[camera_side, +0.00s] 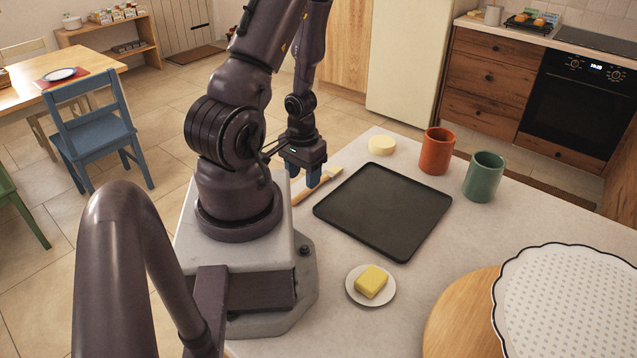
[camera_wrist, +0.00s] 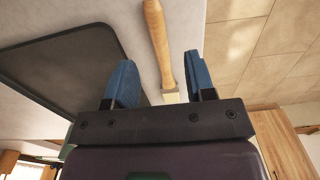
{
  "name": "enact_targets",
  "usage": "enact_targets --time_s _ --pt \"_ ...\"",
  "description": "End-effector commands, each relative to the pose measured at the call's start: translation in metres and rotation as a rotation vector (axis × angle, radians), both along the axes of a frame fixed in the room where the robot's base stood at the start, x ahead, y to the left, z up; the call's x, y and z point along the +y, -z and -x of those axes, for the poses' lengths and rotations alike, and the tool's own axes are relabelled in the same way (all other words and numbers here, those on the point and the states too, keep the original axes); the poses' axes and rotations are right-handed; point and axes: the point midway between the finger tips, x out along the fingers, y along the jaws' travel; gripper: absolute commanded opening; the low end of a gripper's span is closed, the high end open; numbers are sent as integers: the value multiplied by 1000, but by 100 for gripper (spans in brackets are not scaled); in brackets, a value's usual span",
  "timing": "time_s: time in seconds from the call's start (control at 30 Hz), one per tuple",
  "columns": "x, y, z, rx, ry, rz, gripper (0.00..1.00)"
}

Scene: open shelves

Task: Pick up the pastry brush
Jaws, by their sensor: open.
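The pastry brush (camera_side: 317,186) lies on the light worktop beside the dark baking tray, partly hidden by my gripper in the side view. Its wooden handle also shows in the wrist view (camera_wrist: 157,40), with the pale bristle end near the gripper's base. My gripper (camera_side: 302,180) points down over the brush. In the wrist view its two blue fingers (camera_wrist: 160,80) are open, one on each side of the brush. Neither finger visibly touches the brush, and the exact height above the worktop is hard to tell.
A black baking tray (camera_side: 384,210) lies right of the brush. A pale round piece (camera_side: 382,145), an orange cup (camera_side: 437,152) and a green cup (camera_side: 484,178) stand behind it. A butter plate (camera_side: 353,291) and a round wooden board (camera_side: 447,325) are in front. The worktop edge is close behind the brush.

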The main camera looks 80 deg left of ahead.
Motion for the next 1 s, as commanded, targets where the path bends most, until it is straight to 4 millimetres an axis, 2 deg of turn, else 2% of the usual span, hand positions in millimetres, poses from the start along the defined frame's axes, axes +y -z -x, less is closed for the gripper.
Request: enact_targets --time_s 0.13,0.5,0.93,0.97,1.0 --pt "-1 14 1 2 -7 6 50" --pt "-3 36 1 6 -3 16 50" --pt "-1 42 0 4 -2 5 50" --pt "-1 42 0 4 -2 5 45" --pt "-1 42 0 4 -2 5 36"
